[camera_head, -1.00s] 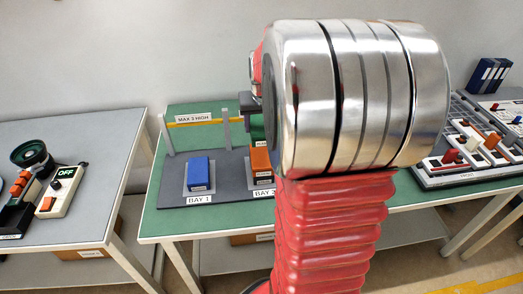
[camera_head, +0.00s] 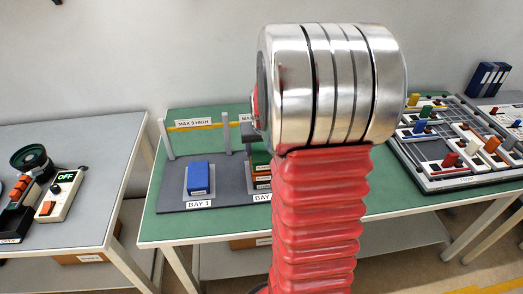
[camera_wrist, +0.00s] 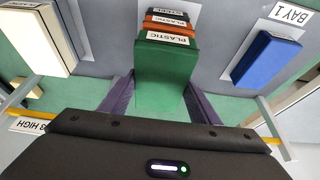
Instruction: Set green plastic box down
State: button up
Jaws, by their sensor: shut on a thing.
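The green plastic box (camera_wrist: 166,65) is between the two dark purple fingers of my gripper (camera_wrist: 160,88), which is shut on it. The green box (camera_head: 261,159) also shows in the head view, at the top of the stack in the second bay, partly hidden by my arm. I see no clear gap between it and the orange box, but cannot be sure they touch.
A blue box (camera_head: 198,178) stands in BAY 1, left of the stack. A cream box (camera_wrist: 38,36) stands on the other side in the wrist view. A yellow bar with a MAX 3 HIGH sign (camera_head: 194,124) runs behind the bays.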

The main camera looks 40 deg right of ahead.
jog(key=shift+f, duration=0.3)
jog(key=o, duration=1.2)
jog(key=shift+f, duration=0.1)
jog(key=v, duration=1.2)
jog(key=shift+s, duration=0.1)
jog(key=shift+a, duration=0.1)
